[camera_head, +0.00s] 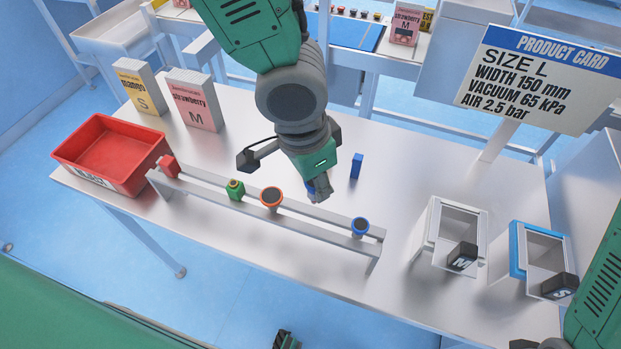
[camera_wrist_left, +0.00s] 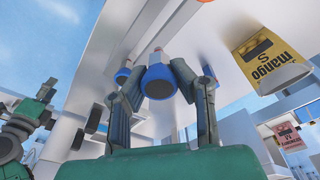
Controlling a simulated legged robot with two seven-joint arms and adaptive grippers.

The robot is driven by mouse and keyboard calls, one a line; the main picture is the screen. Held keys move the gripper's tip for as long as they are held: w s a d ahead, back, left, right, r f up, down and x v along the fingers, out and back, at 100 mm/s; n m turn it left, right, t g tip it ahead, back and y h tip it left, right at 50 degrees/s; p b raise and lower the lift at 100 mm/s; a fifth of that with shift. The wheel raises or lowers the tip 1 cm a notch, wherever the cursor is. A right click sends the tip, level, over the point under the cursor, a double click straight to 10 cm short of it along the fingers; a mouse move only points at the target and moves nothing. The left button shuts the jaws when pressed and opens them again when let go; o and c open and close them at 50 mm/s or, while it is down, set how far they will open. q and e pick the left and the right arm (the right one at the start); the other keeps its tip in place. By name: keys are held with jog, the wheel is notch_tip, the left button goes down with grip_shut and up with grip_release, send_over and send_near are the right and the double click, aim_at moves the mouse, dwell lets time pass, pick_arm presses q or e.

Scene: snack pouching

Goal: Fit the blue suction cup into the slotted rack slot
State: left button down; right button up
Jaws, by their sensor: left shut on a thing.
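My left gripper (camera_head: 317,190) is above the table, just behind the slotted rack (camera_head: 310,226). In the left wrist view its two fingers (camera_wrist_left: 158,72) are shut on a blue suction cup (camera_wrist_left: 158,84) with a pale upper part. In the head view the fingers mostly hide this cup. The rack carries a red piece (camera_head: 169,166), a green piece (camera_head: 235,189), an orange cup (camera_head: 271,198) and, near its right end, another blue cup (camera_head: 360,226). Only dark parts of my right gripper (camera_head: 540,343) show at the bottom right; its fingers are unclear.
A small blue block (camera_head: 356,165) stands behind the rack. A red bin (camera_head: 108,150) sits at left, with mango (camera_head: 139,86) and strawberry (camera_head: 192,99) boxes behind. Stands M (camera_head: 432,232) and S (camera_head: 517,250) are at right. A product card (camera_head: 538,75) reads SIZE L.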

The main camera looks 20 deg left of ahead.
aim_at(315, 202)
pick_arm(q)
jog(key=shift+d+f+b, duration=0.4)
jog(key=shift+f+b, duration=0.15)
jog(key=shift+f, duration=0.25)
jog(key=shift+s+d+f+b, duration=0.1)
jog(key=shift+s+f+b, duration=0.1)
jog(key=shift+f+b, duration=0.55)
jog(key=shift+w+a+f+b, duration=0.1)
jog(key=shift+a+f+b, duration=0.1)
jog(key=shift+f, duration=0.2)
jog(key=shift+a+f+b, duration=0.15)
jog(key=shift+f+b, duration=0.05)
jog(key=shift+f, duration=0.2)
jog(key=shift+a+f, duration=0.3)
jog(key=shift+a, duration=0.05)
jog(key=shift+d+r, duration=0.1)
jog(key=shift+d, duration=0.05)
jog(key=shift+a, duration=0.25)
pick_arm(e)
notch_tip(315, 202, down, 4)
jog(key=shift+d+r, duration=0.1)
pick_arm(q)
jog(key=shift+d, duration=0.3)
pick_arm(e)
jog(key=shift+d, duration=0.2)
pick_arm(q)
jog(key=shift+d, duration=0.25)
pick_arm(e)
jog(key=shift+r, duration=0.1)
